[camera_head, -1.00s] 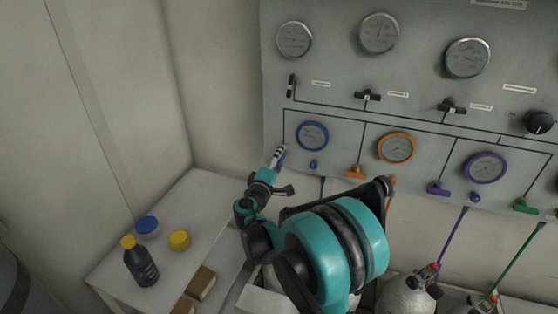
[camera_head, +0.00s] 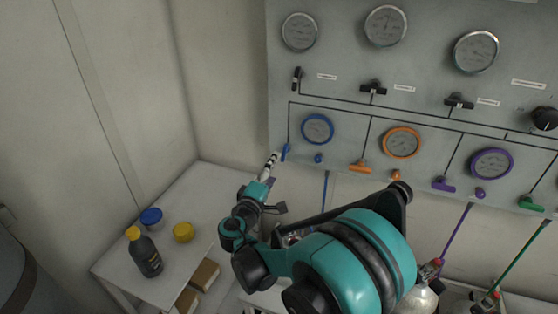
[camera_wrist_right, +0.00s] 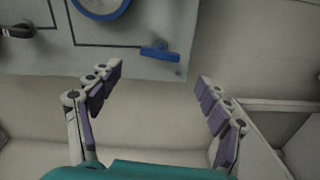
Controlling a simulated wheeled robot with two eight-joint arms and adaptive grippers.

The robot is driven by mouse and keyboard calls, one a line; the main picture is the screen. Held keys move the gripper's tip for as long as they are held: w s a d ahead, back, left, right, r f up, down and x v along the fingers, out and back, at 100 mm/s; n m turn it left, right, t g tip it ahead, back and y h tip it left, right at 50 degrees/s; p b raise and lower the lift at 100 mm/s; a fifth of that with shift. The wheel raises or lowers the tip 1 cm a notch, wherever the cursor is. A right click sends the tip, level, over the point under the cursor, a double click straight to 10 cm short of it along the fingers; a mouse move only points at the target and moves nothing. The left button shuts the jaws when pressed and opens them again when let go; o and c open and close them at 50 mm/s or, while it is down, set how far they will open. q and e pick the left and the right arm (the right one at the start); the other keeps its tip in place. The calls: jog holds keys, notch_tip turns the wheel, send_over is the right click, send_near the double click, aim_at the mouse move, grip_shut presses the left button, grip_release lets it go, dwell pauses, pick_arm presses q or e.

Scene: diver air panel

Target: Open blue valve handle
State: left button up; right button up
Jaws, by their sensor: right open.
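The blue valve handle (camera_head: 286,152) is a small lever at the lower left edge of the grey panel (camera_head: 340,90), left of the blue-rimmed gauge (camera_head: 317,129). In the head view it stands roughly upright. My left gripper is not in view.
An orange handle (camera_head: 360,167), a purple handle (camera_head: 443,184) and a green handle (camera_head: 530,203) sit along the panel's lower edge. A white table (camera_head: 205,190) at the left holds a dark bottle (camera_head: 145,255), a blue-lidded jar (camera_head: 151,217) and a yellow jar (camera_head: 183,232).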

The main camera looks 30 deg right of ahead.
jog(key=v, duration=0.2)
jog(key=shift+s+a, duration=0.15)
jog(key=shift+a, duration=0.1)
dwell(0.3)
jog(key=s+a+f+m+g+y, duration=0.1)
jog(key=s+f+m+g+y, duration=0.1)
jog(key=s+f+y, duration=0.3)
jog(key=s+a+f+m+g+y, duration=0.1)
jog(key=s+f+m+g+y, duration=0.1)
jog(key=s, duration=0.5)
jog(key=s+a+f+m+y, duration=0.2)
jog(key=s+a+y, duration=0.4)
jog(key=s+a, duration=0.3)
jog(key=shift+s+a+f+g+y, duration=0.3)
jog(key=shift+a+f, duration=0.2)
jog(key=shift+a, duration=0.2)
